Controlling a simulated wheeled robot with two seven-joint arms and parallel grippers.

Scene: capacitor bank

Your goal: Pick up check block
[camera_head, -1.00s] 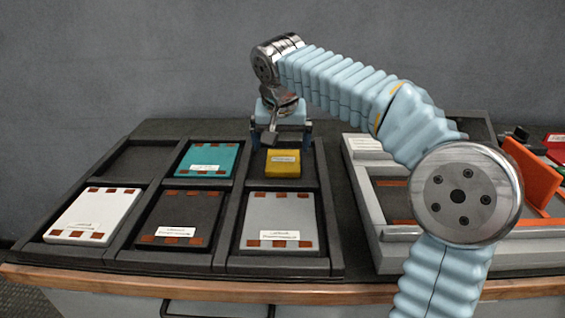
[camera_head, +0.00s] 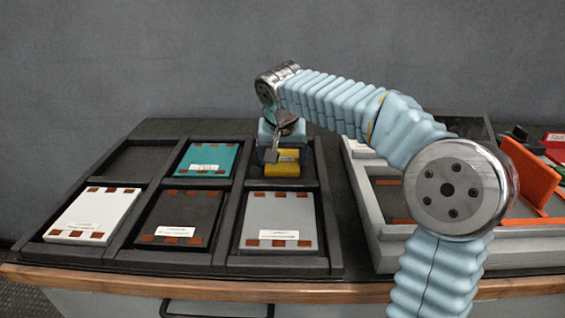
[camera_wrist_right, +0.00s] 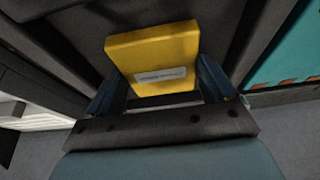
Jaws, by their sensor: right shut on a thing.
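The yellow check block (camera_head: 283,168) with a white label is in the back right compartment of the black tray (camera_head: 230,211). In the right wrist view the yellow block (camera_wrist_right: 152,52) sits between the two blue fingers. My right gripper (camera_head: 281,158) comes down from above and is shut on the block, which it partly hides in the head view. In the right wrist view my right gripper (camera_wrist_right: 160,88) has a finger on each side of the block. I cannot tell whether the block is clear of the tray floor. My left gripper is not in view.
Other compartments hold a teal block (camera_head: 208,159), a white block (camera_head: 93,215), a dark brown block (camera_head: 180,219) and a grey block (camera_head: 279,222). The back left compartment (camera_head: 138,159) is empty. A grey fixture (camera_head: 385,246) with an orange plate (camera_head: 533,176) stands to the right.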

